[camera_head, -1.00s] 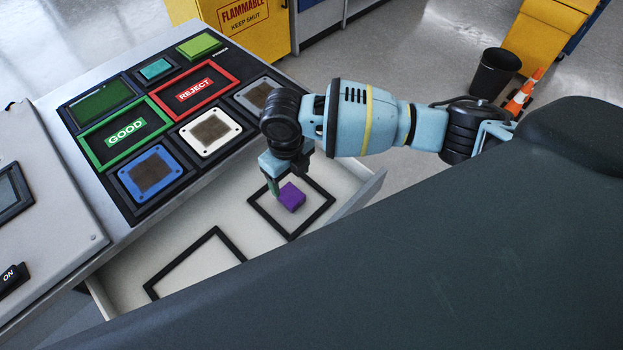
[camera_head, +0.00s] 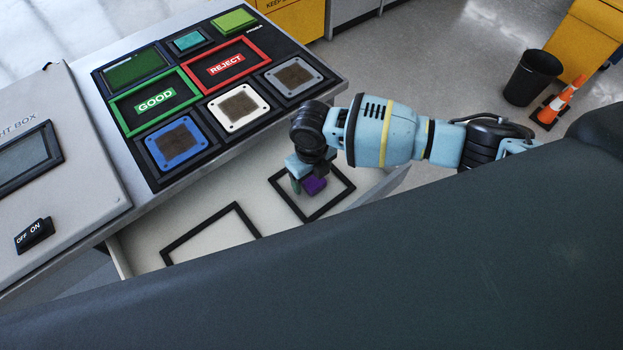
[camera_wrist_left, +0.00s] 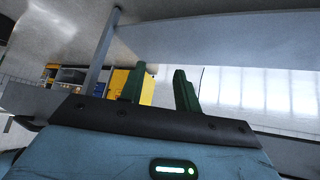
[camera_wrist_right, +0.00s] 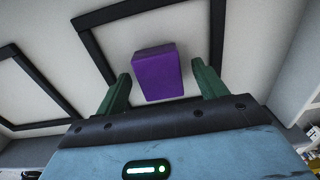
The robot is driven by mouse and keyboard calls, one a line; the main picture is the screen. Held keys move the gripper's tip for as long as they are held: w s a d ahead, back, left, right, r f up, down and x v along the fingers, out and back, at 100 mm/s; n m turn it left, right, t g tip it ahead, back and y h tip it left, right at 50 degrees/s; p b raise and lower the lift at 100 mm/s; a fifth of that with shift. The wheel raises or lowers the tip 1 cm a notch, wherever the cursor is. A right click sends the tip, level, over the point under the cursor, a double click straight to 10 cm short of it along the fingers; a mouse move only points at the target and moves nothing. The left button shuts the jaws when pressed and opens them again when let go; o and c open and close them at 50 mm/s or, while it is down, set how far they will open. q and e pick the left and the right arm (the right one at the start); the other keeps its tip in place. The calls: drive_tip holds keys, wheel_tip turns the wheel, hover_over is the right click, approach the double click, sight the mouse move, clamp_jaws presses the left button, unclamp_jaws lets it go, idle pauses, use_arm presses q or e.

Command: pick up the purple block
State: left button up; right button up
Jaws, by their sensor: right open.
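The purple block (camera_head: 314,185) sits in the open drawer, inside the right black square frame. My right gripper (camera_head: 304,180) is down over it and partly hides it in the head view. In the right wrist view the block (camera_wrist_right: 158,72) lies between and just ahead of the two green fingers of my right gripper (camera_wrist_right: 162,88), which is open with a gap on each side. I cannot tell how far the block reaches between the fingers. My left gripper (camera_wrist_left: 158,88) shows only in the left wrist view, with its fingers apart and nothing between them.
The white drawer (camera_head: 190,218) has a second, empty black frame (camera_head: 215,232) at left. The drawer walls stand close around my right gripper. The panel with the GOOD (camera_head: 155,100) and REJECT (camera_head: 226,64) areas lies above it. A black bin (camera_head: 532,77) and cone (camera_head: 558,100) stand on the floor.

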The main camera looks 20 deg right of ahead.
sight(311, 178)
drive_tip(key=shift+f, duration=0.4)
drive_tip(key=c, duration=1.1)
use_arm(q)
drive_tip(key=shift+w, duration=0.1)
use_arm(e)
drive_tip(key=shift+r, duration=0.1)
wheel_tip(311, 178, up, 9)
drive_tip(key=shift+f+p, duration=0.15)
drive_tip(key=shift+p, duration=0.15)
use_arm(q)
drive_tip(key=shift+w+r, duration=0.2)
drive_tip(key=shift+r, duration=0.2)
use_arm(e)
drive_tip(key=shift+r, duration=0.65)
